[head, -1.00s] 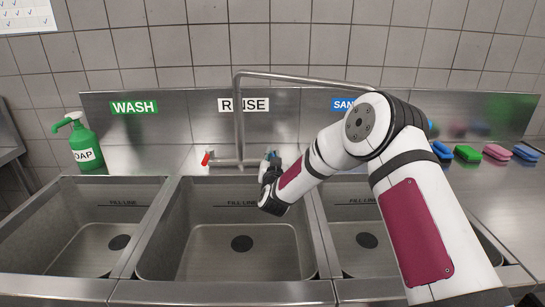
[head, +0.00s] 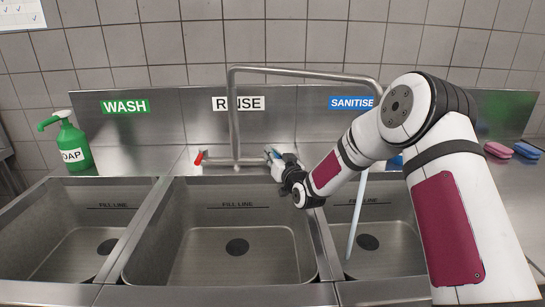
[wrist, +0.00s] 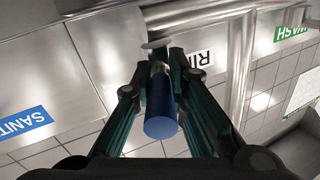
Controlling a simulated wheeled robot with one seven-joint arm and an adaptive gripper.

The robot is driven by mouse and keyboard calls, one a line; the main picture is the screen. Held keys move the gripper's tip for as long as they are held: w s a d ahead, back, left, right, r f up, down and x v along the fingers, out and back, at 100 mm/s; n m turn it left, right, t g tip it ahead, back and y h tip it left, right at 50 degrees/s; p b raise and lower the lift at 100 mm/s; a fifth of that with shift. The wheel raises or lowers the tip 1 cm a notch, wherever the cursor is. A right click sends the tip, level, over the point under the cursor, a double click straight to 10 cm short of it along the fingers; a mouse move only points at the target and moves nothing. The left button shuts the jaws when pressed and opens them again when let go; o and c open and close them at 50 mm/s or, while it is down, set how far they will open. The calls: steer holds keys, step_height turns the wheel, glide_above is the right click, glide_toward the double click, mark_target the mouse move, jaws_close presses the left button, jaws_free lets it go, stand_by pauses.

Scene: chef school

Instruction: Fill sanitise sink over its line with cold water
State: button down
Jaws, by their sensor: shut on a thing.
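The sanitise sink (head: 400,240) is the right basin, under the blue SANITISE label (head: 351,103). A pale water stream (head: 357,215) falls into it from the spout end, which my arm hides. Its fill line (head: 366,201) shows on the back wall. I see no pooled water around its dark drain (head: 368,243); whether the drain is plugged I cannot tell. My gripper (head: 274,157) is at the tap behind the rinse sink. In the wrist view my gripper (wrist: 158,72) is shut on the blue tap handle (wrist: 161,112), with fingers on both sides.
The rinse sink (head: 225,265) and wash sink (head: 60,255) look empty. The tall spout (head: 234,120) rises beside my gripper and reaches right. A red tap handle (head: 199,157) is left of it. A green soap bottle (head: 72,145) and sponges (head: 498,151) stand at the sides.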

steer(key=shift+w+a+r, duration=0.1)
steer(key=shift+r, duration=0.15)
steer(key=c, duration=1.8)
jaws_free()
steer(key=shift+c, duration=0.2)
steer(key=shift+o, duration=1.4)
steer(key=shift+f, duration=0.2)
steer(key=v, duration=0.7)
steer(key=shift+s, duration=0.2)
